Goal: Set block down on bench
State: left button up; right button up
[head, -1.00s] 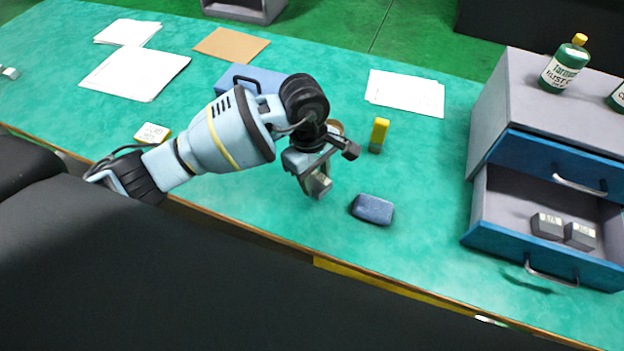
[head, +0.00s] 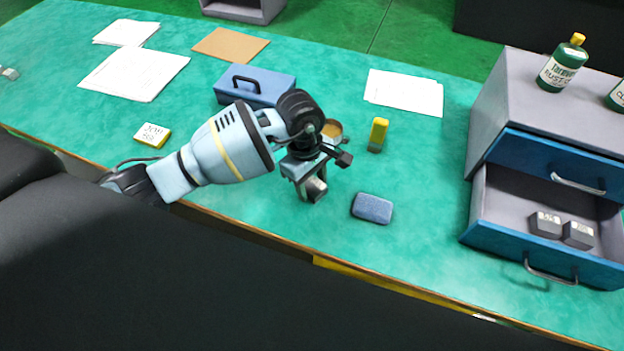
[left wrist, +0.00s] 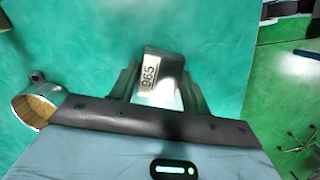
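A dark grey block (head: 316,188) with a white label reading 965 is held in my left gripper (head: 311,189). In the left wrist view the block (left wrist: 161,76) sits between the two fingers of the gripper (left wrist: 158,88), which are shut on it. The gripper points down over the green bench (head: 270,215), left of a blue-grey pad. I cannot tell whether the block touches the bench top. My right gripper is not in view.
The blue-grey pad (head: 372,208) and a yellow upright thing (head: 378,134) stand close by. A round tin (head: 332,129) and blue toolbox (head: 256,86) are behind the gripper. An open drawer (head: 507,237) holds two blocks at right. Bench front is clear.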

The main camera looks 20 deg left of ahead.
pick_arm(q)
jog(key=shift+o, duration=1.3)
jog(key=shift+r, duration=0.1)
notch_tip(320, 180, up, 12)
jog(key=a, duration=0.1)
jog(key=shift+w+a, duration=0.3)
jog(key=shift+w, duration=0.1)
